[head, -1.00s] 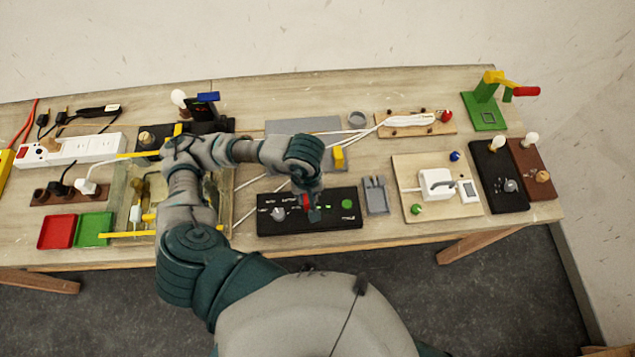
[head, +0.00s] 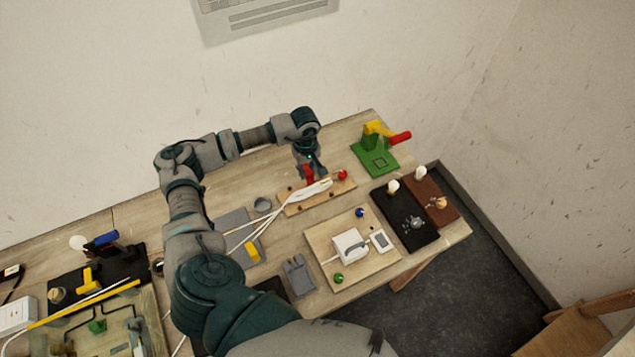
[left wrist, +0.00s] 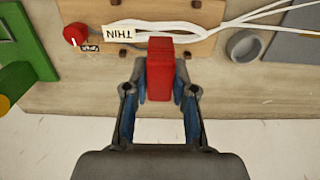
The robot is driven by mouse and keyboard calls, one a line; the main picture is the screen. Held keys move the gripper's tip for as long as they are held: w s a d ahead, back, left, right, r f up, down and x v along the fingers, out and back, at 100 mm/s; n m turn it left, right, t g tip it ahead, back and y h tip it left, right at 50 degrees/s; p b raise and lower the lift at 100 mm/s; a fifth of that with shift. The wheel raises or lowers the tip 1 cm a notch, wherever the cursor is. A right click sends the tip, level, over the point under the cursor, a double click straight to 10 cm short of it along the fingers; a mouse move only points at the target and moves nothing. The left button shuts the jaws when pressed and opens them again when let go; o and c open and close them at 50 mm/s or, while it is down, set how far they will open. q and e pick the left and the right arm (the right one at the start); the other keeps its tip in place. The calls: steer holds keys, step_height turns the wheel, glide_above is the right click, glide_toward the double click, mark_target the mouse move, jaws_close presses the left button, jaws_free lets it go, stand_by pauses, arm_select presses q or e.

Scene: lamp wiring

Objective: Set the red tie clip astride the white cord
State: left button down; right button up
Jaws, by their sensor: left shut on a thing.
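My left gripper (head: 312,170) is shut on the red tie clip (head: 308,174), over the far edge of the wooden cord board (head: 340,190). The clip also shows between the fingertips in the left wrist view (left wrist: 160,68). The white cord (head: 312,193) lies bundled along the board and runs off to the lower left as several strands. In the left wrist view the white cord (left wrist: 205,28) passes just beyond the clip's end. I cannot tell whether the clip touches it. A tag reading "THIN" (left wrist: 118,33) lies beside the clip. My right gripper is not in view.
A red knob (head: 342,175) sits at the board's right end. A green stand with a yellow and red handle (head: 374,158) stands to the right. A grey round cup (head: 262,204) is left of the board. A switch board (head: 312,240) lies in front.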

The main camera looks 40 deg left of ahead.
arm_select(q)
steer(key=shift+w+a, duration=0.15)
steer(key=shift+w, duration=0.25)
steer(key=shift+d+f+b, duration=0.55)
steer(key=shift+d+f, duration=0.05)
steer(key=shift+d, duration=0.05)
step_height(320, 180, down, 2)
steer(key=shift+f+b, duration=0.2)
steer(key=shift+b, duration=0.5)
steer(key=shift+a+f, duration=0.35)
steer(key=shift+f, duration=0.15)
steer(key=shift+a, duration=0.2)
steer(key=shift+d+r, duration=0.1)
steer(key=shift+d, duration=0.35)
steer(key=shift+r, duration=0.1)
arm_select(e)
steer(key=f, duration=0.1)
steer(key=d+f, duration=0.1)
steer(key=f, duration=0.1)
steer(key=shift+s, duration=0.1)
